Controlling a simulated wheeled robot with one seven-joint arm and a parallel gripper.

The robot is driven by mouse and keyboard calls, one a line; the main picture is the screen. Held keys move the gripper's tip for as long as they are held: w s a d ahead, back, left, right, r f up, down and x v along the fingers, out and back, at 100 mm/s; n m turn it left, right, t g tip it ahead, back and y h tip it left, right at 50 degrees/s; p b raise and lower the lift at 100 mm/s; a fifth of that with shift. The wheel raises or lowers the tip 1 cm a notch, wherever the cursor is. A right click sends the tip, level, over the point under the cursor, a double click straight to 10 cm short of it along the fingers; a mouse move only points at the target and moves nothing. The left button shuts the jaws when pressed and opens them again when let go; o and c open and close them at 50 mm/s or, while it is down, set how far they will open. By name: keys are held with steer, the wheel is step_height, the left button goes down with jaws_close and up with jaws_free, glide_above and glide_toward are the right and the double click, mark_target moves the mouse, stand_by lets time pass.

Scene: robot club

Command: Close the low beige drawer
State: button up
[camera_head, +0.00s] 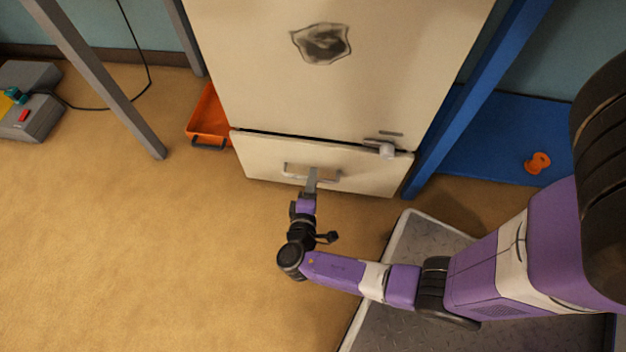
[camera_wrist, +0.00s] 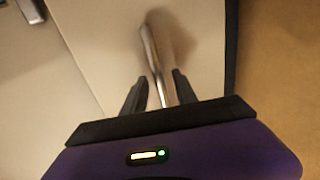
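The low beige drawer (camera_head: 262,160) is at the bottom of the tall beige cabinet (camera_head: 250,60). A dark gap shows along its top edge, and its front seems to stand slightly out from the cabinet. Its metal bar handle (camera_head: 290,175) is in the middle of the front. My gripper (camera_head: 311,182) is at this handle, reaching in from below in the head view. In the wrist view the handle (camera_wrist: 151,48) runs between the two dark fingers (camera_wrist: 157,88), which are apart with a gap at each side. Contact with the bar cannot be made out.
An orange tray (camera_head: 208,118) lies on the floor left of the drawer. A grey post (camera_head: 100,85) and a blue post (camera_head: 470,100) flank the cabinet. A blue mat (camera_head: 490,150) with an orange spool (camera_head: 537,163) is at right. The floor at front left is clear.

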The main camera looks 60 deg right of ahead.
steer(key=shift+w+d+f, duration=0.1)
steer(key=shift+w+d, duration=0.05)
steer(key=shift+d, duration=0.3)
steer(key=shift+c, duration=0.2)
jaws_close()
stand_by(1.0)
